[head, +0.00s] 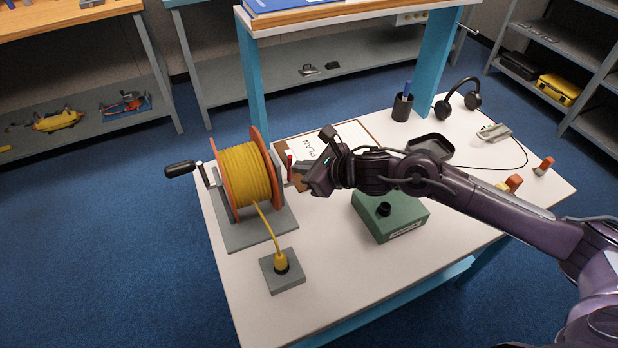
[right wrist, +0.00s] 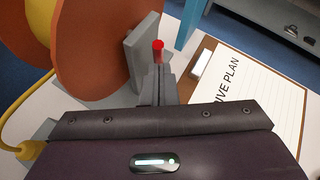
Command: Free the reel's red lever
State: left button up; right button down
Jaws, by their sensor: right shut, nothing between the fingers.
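The reel (head: 246,175) stands at the left of the white table, with yellow cable wound between orange flanges. Its red lever (head: 289,160) stands upright at the right side of the reel, by the grey bracket. In the right wrist view the lever's round red tip (right wrist: 158,45) shows just beyond the fingertips; its lower part is hidden behind them. My right gripper (head: 297,167) is shut and empty, its fingers pointing at the lever from the right. In the wrist view the closed fingers (right wrist: 157,80) are right at the lever; I cannot tell whether they touch. My left gripper is not in view.
A black crank handle (head: 180,169) sticks out left of the reel. The yellow cable ends in a plug on a grey block (head: 283,280). A clipboard (head: 285,150) lies behind my gripper. A green box (head: 405,214) with a black knob stands right. The table's front middle is clear.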

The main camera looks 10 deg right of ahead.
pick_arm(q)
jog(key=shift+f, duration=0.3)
